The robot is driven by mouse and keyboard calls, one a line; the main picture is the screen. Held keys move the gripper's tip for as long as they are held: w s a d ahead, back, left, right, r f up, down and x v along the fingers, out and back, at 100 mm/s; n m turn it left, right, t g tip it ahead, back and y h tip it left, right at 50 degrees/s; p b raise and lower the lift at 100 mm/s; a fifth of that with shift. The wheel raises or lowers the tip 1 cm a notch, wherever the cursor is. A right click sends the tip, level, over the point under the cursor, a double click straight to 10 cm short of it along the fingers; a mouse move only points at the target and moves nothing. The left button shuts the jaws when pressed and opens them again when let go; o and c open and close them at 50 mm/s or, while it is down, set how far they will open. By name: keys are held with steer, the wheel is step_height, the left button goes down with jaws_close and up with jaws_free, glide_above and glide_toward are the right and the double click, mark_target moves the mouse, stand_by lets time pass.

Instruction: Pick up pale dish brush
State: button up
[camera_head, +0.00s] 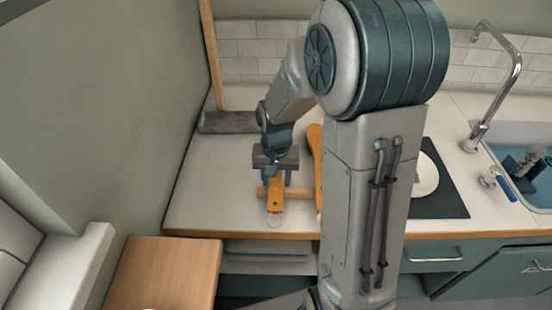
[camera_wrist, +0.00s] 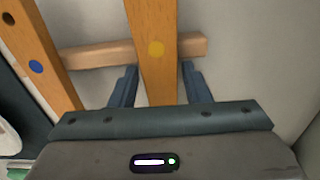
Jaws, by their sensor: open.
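My gripper (camera_head: 276,181) is open and points down over the counter. In the wrist view its two fingers (camera_wrist: 158,88) stand on either side of a flat wooden handle (camera_wrist: 157,22) with a yellow dot; gaps show on both sides. A second wooden handle (camera_wrist: 30,45), with a blue dot and a hole, lies to the left in the wrist view. No bristles show on either, so I cannot tell which is the pale dish brush.
A wooden crossbar (camera_wrist: 95,55) runs across behind the yellow-dot handle. A dark mat (camera_head: 438,203) with a white plate (camera_head: 427,175) lies right of my arm. A grey roller-like thing (camera_head: 226,122) lies at the back left. The sink (camera_head: 541,190) and faucet (camera_head: 481,130) are at right.

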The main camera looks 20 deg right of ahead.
steer(key=shift+f, duration=0.85)
steer(key=c, duration=0.9)
steer(key=shift+o, duration=0.2)
steer(key=shift+r, duration=0.1)
steer(key=shift+r, duration=0.55)
steer(key=r, duration=0.1)
steer(key=d+r, duration=0.1)
steer(key=r, duration=0.1)
steer(key=shift+r, duration=0.3)
steer(key=d+r, duration=0.2)
steer(key=d, duration=0.1)
steer(key=d+r, duration=0.2)
steer(key=d, duration=0.2)
steer(key=d+r, duration=0.2)
steer(key=d, duration=0.1)
steer(key=shift+d+r+p, duration=0.15)
steer(key=shift+d+p, duration=0.2)
